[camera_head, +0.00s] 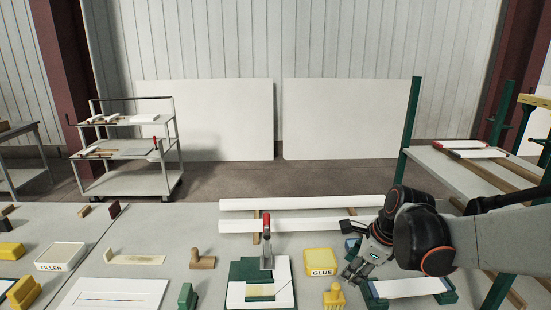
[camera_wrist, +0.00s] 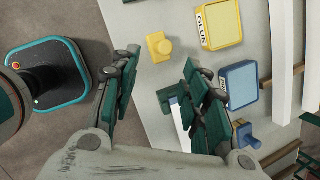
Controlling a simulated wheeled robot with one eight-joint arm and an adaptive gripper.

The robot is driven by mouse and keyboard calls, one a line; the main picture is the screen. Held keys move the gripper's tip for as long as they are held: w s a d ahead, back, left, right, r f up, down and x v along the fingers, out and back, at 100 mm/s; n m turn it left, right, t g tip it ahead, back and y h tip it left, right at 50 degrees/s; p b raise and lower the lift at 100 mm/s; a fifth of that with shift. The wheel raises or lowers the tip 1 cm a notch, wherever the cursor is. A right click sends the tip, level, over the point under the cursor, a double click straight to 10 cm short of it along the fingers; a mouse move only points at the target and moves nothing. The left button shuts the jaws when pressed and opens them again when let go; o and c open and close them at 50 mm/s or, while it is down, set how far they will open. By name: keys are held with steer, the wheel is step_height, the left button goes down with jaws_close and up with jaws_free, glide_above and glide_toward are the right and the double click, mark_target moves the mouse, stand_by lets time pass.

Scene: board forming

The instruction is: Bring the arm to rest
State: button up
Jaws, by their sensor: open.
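My gripper (camera_head: 358,268) hangs over the right part of the grey table, with my arm reaching in from the right edge of the head view. It lies between the yellow glue box (camera_head: 321,262) and a white strip (camera_head: 408,287) on green holders. In the wrist view my gripper (camera_wrist: 162,75) has its two fingers spread wide, with nothing held between them. Bare tabletop and a yellow knobbed tool (camera_wrist: 159,47) show beyond the gap. The glue box also shows in the wrist view (camera_wrist: 220,24), right of the fingers.
A blue box (camera_wrist: 239,85) and a blue knobbed tool (camera_wrist: 245,135) are close to the right finger. Long white bars (camera_head: 290,205) lie behind. A red-handled tool (camera_head: 266,245) stands on a green-and-white board. A green-posted rack (camera_head: 409,125) stands at right.

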steer(key=s+a+r+n+t+h+b, duration=0.1)
steer(key=s+n, duration=0.8)
steer(key=n, duration=0.2)
steer(key=s+a+r+n+t+h+b, duration=0.1)
steer(key=s+r+n+t+b, duration=0.1)
steer(key=s+n, duration=0.7)
steer(key=n, duration=0.3)
steer(key=shift+r+n+t+h, duration=0.3)
steer(key=shift+o, duration=0.4)
steer(key=shift+w, duration=0.1)
